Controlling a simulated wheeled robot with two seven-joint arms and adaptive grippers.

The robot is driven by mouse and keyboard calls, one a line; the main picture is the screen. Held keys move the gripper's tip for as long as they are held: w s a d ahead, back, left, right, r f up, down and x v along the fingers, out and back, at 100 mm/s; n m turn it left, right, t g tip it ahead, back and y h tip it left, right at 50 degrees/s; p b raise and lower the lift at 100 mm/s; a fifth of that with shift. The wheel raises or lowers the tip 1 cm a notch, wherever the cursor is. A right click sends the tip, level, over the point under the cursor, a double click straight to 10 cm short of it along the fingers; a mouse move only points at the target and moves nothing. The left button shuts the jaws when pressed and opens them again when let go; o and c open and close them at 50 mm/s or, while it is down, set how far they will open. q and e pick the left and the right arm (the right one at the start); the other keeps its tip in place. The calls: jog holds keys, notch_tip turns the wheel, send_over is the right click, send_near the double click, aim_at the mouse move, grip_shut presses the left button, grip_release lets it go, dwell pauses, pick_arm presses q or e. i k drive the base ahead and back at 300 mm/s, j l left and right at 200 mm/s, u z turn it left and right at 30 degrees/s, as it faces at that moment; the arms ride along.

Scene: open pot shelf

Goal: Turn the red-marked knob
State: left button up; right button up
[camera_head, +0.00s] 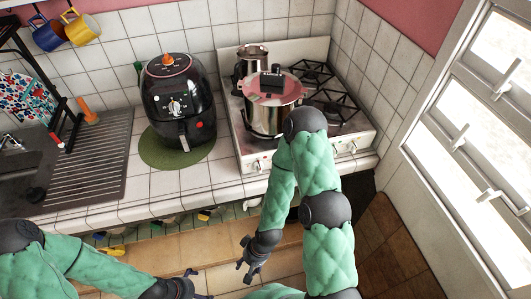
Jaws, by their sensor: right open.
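The white stove (234,135) stands at the back right of the counter. A light knob (257,165) shows on the left of its front panel, with a small reddish spot near it. I cannot tell clearly which knob bears the red mark. My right gripper (247,271) is open and empty, low in front of the counter, below and apart from the stove's front. My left gripper (199,288) is at the bottom edge, partly cut off; its jaws are unclear.
A steel pot with a pinkish lid (273,88) and a smaller steel pot (251,62) stand on the stove. A black air fryer (178,105) sits on a green mat (150,152) to the left. A sink drainer (95,155) is farther left. A window (480,110) is at right.

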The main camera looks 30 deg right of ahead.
aim_at(258, 165)
jog(key=z, duration=1.4)
jog(key=i+j+u, duration=0.2)
jog(key=u, duration=0.15)
